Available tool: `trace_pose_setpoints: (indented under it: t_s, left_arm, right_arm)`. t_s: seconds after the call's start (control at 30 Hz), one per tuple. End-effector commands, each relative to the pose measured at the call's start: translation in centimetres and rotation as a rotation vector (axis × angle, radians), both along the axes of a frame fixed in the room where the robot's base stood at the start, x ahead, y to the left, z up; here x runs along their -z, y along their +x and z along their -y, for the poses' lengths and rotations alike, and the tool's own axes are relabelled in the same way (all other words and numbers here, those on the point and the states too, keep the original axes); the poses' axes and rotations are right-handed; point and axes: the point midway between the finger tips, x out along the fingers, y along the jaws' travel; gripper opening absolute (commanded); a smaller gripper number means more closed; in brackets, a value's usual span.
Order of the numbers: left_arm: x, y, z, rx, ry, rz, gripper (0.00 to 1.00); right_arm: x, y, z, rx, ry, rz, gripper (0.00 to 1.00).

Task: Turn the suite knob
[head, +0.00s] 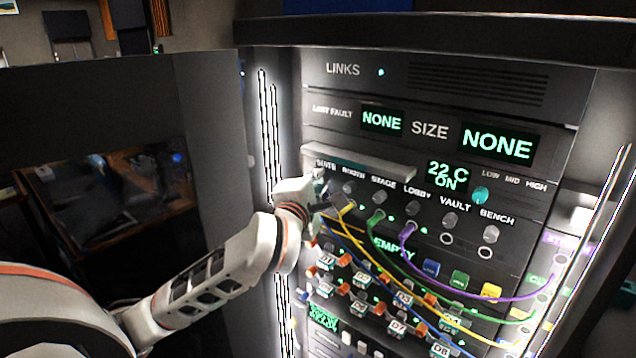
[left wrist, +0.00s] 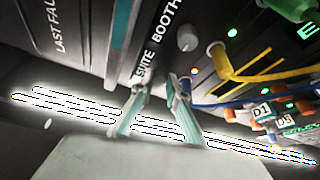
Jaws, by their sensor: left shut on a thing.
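The panel row of knobs has labels SUITE, BOOTH, STAGE, LOBBY, VAULT and BENCH. My left gripper (head: 321,186) reaches in from the left to the SUITE end of the row. In the left wrist view its two fingers (left wrist: 156,88) straddle the spot under the SUITE label. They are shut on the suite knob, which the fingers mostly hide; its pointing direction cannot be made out. The booth knob (head: 349,187) is just right of the gripper; it also shows in the left wrist view (left wrist: 187,38). My right gripper is not in view.
A ledge (head: 360,158) juts out above the knob labels. Yellow (left wrist: 240,72), green (head: 376,216) and purple (head: 408,229) cables hang from sockets below the knobs. A display (head: 447,176) reads 22 C ON. A lit strip (head: 268,150) runs down the panel's left side.

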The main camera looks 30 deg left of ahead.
Motion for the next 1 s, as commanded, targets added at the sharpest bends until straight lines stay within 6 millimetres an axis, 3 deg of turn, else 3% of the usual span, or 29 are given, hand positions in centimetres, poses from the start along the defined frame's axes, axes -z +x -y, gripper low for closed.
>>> trace_pose_setpoints:
  t_s: [0.57,0.6,0.67,1.0]
  left_arm:
    - [-0.04,0.00,-0.06,-0.001,-0.035,-0.002,0.00]
    - [-0.04,0.00,-0.06,-0.001,-0.035,-0.002,0.17]
    - [-0.04,0.00,-0.06,-0.001,-0.034,-0.002,0.31]
    - [-0.01,0.00,-0.04,-0.001,-0.033,-0.003,0.31]
  right_arm:
    - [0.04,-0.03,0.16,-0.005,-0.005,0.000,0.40]
    - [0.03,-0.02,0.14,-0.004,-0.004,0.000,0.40]
    - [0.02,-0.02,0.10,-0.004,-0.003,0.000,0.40]
    - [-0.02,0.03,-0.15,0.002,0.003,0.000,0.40]
